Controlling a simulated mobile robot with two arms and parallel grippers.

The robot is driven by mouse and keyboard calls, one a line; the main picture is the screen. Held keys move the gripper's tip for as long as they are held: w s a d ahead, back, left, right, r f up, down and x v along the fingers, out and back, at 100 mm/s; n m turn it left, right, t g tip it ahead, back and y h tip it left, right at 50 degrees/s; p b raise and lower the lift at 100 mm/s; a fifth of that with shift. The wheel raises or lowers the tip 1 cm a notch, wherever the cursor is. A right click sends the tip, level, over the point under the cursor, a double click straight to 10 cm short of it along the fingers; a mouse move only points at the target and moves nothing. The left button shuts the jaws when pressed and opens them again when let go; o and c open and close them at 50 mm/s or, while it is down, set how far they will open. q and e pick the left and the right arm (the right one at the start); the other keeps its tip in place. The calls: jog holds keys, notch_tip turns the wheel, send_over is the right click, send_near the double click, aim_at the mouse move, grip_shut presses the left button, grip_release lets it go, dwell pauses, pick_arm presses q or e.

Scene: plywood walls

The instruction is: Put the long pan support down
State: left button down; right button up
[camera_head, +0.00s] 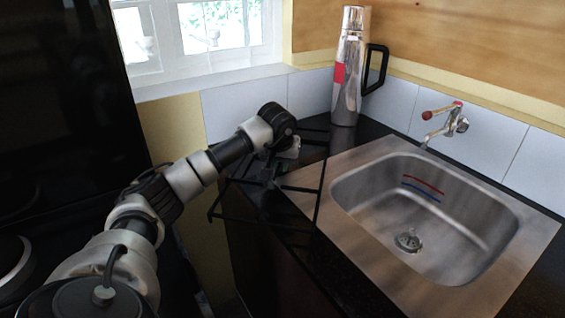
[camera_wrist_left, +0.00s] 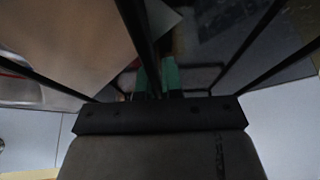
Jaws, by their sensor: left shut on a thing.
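The long pan support (camera_head: 319,190) is a black wire frame with several thin bars. It extends over the black counter left of the sink, and its near left corner sticks out past the counter's edge. My left gripper (camera_head: 272,178) is shut on it near its middle. In the left wrist view, the green fingertips (camera_wrist_left: 158,76) close around a dark bar of the pan support (camera_wrist_left: 137,28), and other bars fan out to both sides. I cannot tell whether the frame touches the counter. My right gripper is not in view.
A steel sink (camera_head: 345,190) is right of the pan support, with a red-handled tap (camera_head: 455,122) behind it. A tall steel flask (camera_head: 349,75) with a black handle stands at the back corner. The dark counter (camera_head: 285,236) is narrow here; a window (camera_head: 205,30) is behind.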

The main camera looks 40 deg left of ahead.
pick_arm(q)
jog(key=c, duration=1.3)
grip_release()
jog(key=shift+s+a, duration=0.1)
jog(key=shift+a, duration=0.05)
